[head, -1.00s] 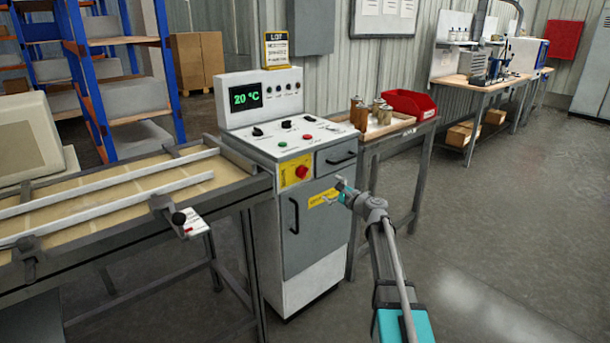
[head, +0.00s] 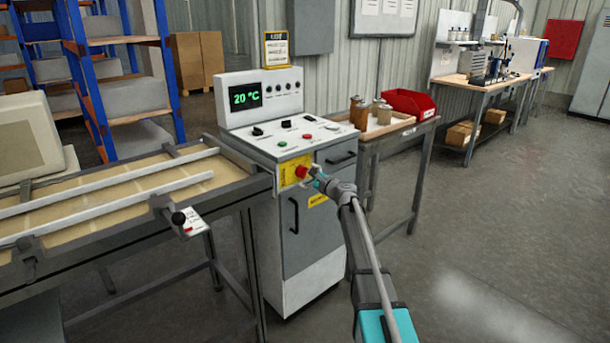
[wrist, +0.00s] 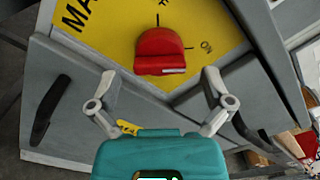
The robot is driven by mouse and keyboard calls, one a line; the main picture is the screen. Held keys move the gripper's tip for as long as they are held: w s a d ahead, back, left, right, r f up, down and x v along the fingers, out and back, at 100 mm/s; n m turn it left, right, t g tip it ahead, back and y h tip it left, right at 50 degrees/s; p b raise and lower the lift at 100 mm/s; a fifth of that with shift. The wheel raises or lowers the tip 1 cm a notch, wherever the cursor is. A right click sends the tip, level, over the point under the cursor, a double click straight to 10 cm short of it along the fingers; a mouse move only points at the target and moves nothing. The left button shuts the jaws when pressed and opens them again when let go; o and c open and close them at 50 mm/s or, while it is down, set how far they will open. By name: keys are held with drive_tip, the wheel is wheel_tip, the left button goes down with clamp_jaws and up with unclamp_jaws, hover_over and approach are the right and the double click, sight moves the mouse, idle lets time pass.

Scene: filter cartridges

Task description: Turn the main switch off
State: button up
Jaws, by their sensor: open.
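The main switch is a red rotary knob (head: 301,171) on a yellow plate (head: 287,175) at the front of the grey and white control cabinet (head: 300,284). In the wrist view the red knob (wrist: 160,52) sits ahead of my gripper (wrist: 158,95), between and beyond the two fingertips. The plate (wrist: 110,22) shows "MA", "ON" and part of another word, with black tick marks. A white mark on the knob lies at its lower right edge. My gripper (head: 313,177) is open and empty, close in front of the knob, with no visible contact.
The cabinet has a drawer handle (head: 341,159) and a door handle (head: 294,215) near my gripper. A display (head: 245,96) reads 20 °C. A conveyor table (head: 110,200) adjoins on the left. A side table with a red bin (head: 408,103) stands right. The right floor is clear.

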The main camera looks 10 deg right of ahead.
drive_tip(key=shift+x, duration=0.85)
drive_tip(key=shift+c, duration=0.3)
drive_tip(key=c, duration=1)
drive_tip(key=shift+c, duration=0.2)
